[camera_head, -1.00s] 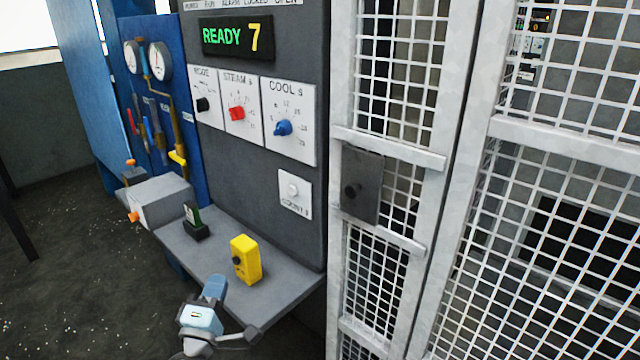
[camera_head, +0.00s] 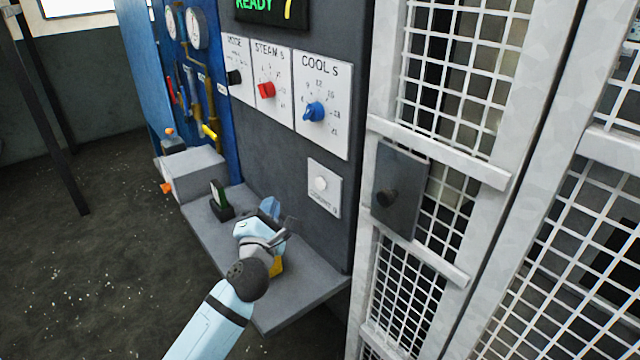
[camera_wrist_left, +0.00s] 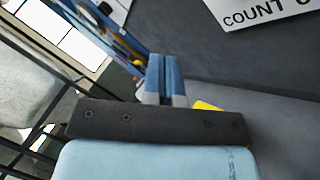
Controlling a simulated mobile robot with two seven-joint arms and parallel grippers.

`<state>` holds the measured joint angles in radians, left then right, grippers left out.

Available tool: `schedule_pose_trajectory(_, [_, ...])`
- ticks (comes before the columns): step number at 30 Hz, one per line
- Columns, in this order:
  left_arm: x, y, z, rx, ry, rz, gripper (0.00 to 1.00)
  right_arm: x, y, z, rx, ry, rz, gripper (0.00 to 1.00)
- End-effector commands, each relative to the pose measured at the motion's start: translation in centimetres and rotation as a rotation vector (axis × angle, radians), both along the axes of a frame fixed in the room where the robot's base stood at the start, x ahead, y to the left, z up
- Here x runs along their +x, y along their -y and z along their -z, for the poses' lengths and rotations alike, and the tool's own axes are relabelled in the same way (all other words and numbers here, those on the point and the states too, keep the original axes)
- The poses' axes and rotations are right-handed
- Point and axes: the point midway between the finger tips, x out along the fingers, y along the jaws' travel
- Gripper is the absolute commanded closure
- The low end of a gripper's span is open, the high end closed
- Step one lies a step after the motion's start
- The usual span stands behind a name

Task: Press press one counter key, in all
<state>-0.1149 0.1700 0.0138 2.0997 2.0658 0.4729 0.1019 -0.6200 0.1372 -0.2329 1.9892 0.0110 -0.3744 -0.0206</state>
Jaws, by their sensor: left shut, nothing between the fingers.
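The counter key is a round white button (camera_head: 321,184) on a white plate (camera_head: 325,204) low on the dark grey panel. In the left wrist view the plate's lower part (camera_wrist_left: 262,12) shows the label "COUNT", but the button is out of that frame. My left gripper (camera_head: 271,206) is shut and empty, above the grey shelf, to the left of and a little below the key in the head view. It is apart from the key. Its blue fingers show together in the left wrist view (camera_wrist_left: 165,72). My right gripper is not in view.
A yellow device (camera_head: 277,267) on the shelf (camera_head: 300,290) is mostly hidden behind my left gripper. A small dark stand (camera_head: 221,205) is farther left. Dials, including a blue knob (camera_head: 314,112), sit above the key. A mesh gate with a dark latch plate (camera_head: 400,190) stands right.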

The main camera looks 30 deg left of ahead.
Motion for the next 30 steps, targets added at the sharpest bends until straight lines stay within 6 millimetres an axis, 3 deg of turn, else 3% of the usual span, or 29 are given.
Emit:
schedule_pose_trajectory(5, [1.2, 0.5, 0.2, 0.0, 0.002, -0.001, 1.0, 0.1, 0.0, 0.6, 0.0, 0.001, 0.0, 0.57])
schedule_pose_trajectory(15, [5.6, 2.3, 0.3, -0.001, 0.003, 0.0, 1.0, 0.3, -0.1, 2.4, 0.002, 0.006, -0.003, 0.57])
schedule_pose_trajectory(18, [6.6, 2.7, -0.1, 0.0, 0.0, 0.0, 1.0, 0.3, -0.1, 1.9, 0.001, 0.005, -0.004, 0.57])
schedule_pose_trajectory(30, [8.1, 3.4, 0.0, 0.0, 0.0, 0.0, 1.0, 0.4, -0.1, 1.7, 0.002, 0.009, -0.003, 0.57])
